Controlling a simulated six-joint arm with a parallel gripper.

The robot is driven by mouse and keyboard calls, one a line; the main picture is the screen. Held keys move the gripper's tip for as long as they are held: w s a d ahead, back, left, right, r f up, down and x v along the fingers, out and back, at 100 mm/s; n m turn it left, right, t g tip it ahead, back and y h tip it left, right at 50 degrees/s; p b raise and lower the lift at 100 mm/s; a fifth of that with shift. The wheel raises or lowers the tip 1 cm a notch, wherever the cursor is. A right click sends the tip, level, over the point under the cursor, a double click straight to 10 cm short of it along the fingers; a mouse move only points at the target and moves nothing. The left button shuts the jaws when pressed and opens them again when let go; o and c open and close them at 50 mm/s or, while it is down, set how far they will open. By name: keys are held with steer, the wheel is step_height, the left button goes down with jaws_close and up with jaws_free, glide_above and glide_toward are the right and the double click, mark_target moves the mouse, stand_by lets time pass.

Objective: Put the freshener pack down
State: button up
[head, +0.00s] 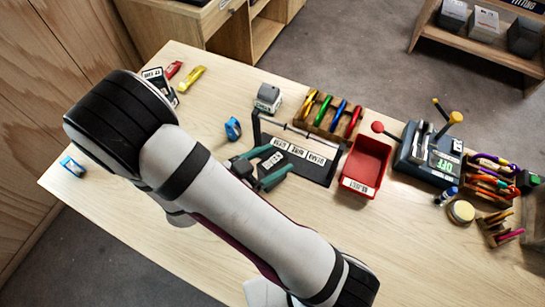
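My gripper (272,164) is near the middle of the table, with its two green fingers on either side of a dark pack with a white label (271,160). This looks like the freshener pack, and it fills the gap between the fingers. It is just in front of a black tray (322,178) with a row of white labels. I cannot tell how high the pack is above the table. My arm covers much of the table to the left and in front.
A red bin (366,165) stands right of the tray. A rack of coloured carabiners (328,114) is behind it. A grey device with levers (428,152) stands farther right. The front right table (420,250) is clear.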

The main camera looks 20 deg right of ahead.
steer(key=shift+r, duration=0.2)
steer(key=v, duration=1.2)
steer(key=w+a+t+y, duration=0.25)
steer(key=w+y, duration=0.35)
steer(key=w, duration=0.3)
steer(key=w+a+r+n+t+y, duration=0.1)
steer(key=w+a+r+n+y, duration=0.25)
steer(key=a+r+y, duration=0.4)
steer(key=s+d+n+g, duration=0.2)
steer(key=s+d+g, duration=0.2)
steer(key=s+d, duration=0.3)
steer(key=s+d+n+g, duration=0.2)
steer(key=s+d, duration=0.6)
steer(key=s, duration=0.9)
steer(key=g, duration=0.2)
steer(key=shift+d+r+g+y, duration=0.3)
steer(key=shift+r+g+y, duration=0.05)
